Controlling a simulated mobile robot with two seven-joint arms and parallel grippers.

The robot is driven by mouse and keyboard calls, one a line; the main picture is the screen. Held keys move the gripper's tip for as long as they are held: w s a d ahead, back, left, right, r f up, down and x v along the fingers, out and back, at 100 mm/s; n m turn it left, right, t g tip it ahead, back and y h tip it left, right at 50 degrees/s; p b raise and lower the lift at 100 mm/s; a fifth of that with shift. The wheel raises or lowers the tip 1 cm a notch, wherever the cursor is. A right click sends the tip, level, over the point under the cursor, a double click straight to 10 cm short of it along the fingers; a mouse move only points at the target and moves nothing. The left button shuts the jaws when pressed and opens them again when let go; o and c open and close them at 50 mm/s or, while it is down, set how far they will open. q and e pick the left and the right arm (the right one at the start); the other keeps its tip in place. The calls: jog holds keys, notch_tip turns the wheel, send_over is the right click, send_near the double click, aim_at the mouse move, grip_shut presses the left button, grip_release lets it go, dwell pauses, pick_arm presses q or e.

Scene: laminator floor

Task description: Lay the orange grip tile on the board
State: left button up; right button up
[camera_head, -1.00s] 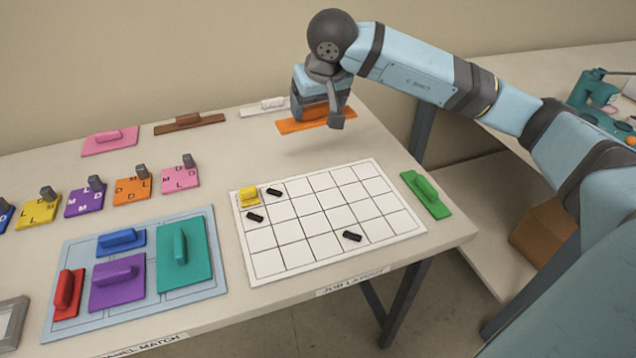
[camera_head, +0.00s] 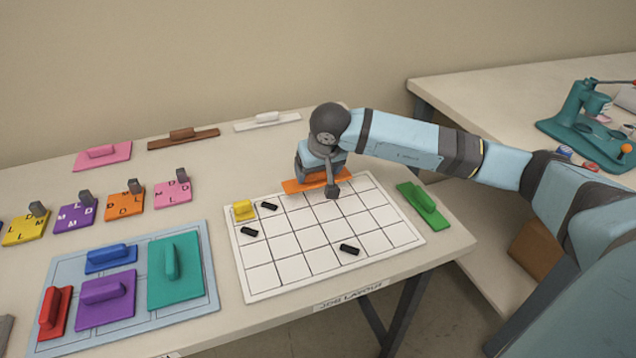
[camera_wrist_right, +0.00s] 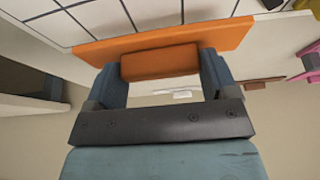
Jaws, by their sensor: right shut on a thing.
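The orange grip tile (camera_head: 306,184) is a flat orange plate with a block handle. My right gripper (camera_head: 322,178) is shut on that handle and holds the tile over the back edge of the white gridded board (camera_head: 292,246). In the right wrist view the tile (camera_wrist_right: 220,34) lies across the finger ends, its handle (camera_wrist_right: 160,62) between the two fingers, and the grid lines show beyond it. Whether the tile touches the board is hard to tell. A yellow tile (camera_head: 243,210) sits on the board's back left cell. My left gripper is out of view.
Several black pieces, one a bar (camera_head: 349,249), lie on the board. A green tile (camera_head: 424,205) lies right of it. A blue panel (camera_head: 205,300) with coloured tiles is at left. White (camera_head: 267,121), brown (camera_head: 184,138) and pink (camera_head: 102,156) tiles lie behind.

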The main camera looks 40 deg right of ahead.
aim_at(318, 179)
notch_tip(318, 179, down, 4)
jog(key=shift+r, duration=0.1)
jog(key=shift+b, duration=0.35)
jog(key=o, duration=1.1)
pick_arm(q)
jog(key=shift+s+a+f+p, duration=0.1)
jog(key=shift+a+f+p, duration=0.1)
jog(key=shift+p, duration=0.75)
pick_arm(e)
jog(key=v, duration=1.2)
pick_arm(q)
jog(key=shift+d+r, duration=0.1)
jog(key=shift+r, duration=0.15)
